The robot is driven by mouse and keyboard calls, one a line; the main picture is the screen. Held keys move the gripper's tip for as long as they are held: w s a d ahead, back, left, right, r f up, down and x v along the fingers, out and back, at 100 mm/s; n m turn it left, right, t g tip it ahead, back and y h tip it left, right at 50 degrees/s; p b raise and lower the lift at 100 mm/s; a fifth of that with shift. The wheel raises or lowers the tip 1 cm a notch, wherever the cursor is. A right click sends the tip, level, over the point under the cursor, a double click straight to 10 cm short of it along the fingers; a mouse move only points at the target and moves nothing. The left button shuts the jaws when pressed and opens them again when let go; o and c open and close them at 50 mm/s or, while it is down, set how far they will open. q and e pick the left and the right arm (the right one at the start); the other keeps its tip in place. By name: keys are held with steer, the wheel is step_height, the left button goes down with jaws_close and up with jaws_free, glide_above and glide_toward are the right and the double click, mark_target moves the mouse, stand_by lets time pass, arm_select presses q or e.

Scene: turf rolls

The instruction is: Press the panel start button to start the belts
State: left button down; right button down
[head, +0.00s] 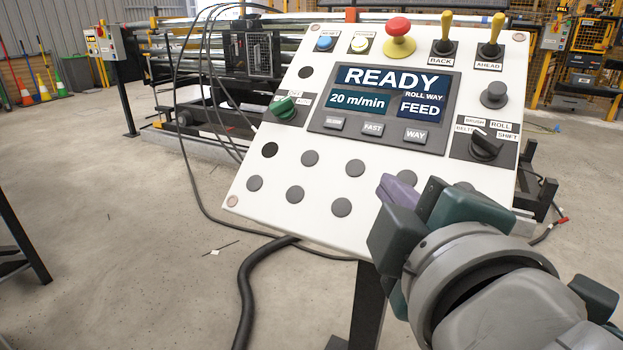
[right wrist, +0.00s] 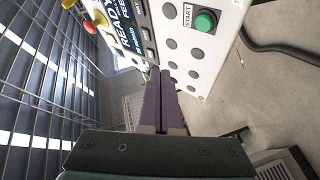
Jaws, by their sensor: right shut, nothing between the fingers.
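The white control panel (head: 325,222) stands tilted on a dark post, its screen reading READY and 20 m/min. In the right wrist view the green start button (right wrist: 204,21), labelled START, shows on the white panel face (right wrist: 222,48). In the head view this button does not show; my right gripper and wrist cover the panel's lower right part. My right gripper (head: 388,187) is in front of that area, its purple fingers shut and empty. In the right wrist view the fingertips (right wrist: 160,74) lie below and left of the start button. My left gripper is not in view.
The panel also carries a red mushroom button (head: 399,40), two yellow levers, a green knob (head: 284,107) and a black selector (head: 485,146). A thick black hose (head: 246,280) lies on the floor. Belt machinery (head: 215,75) stands behind; floor at left is largely clear.

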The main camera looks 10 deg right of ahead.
steer(key=shift+w+d+f+b, duration=0.55)
steer(key=shift+w+f+b, duration=0.25)
steer(key=shift+f+b, duration=0.25)
steer(key=shift+w+d+f+b, duration=0.55)
steer(key=shift+w+f+b, duration=0.3)
steer(key=shift+f, duration=0.35)
steer(key=shift+w+d+f+b, duration=0.55)
steer(key=shift+w+f+b, duration=0.15)
steer(key=shift+f+b, duration=0.4)
steer(key=shift+w+d+f, duration=0.15)
steer(key=shift+w+f, duration=0.05)
steer(key=shift+f, duration=0.1)
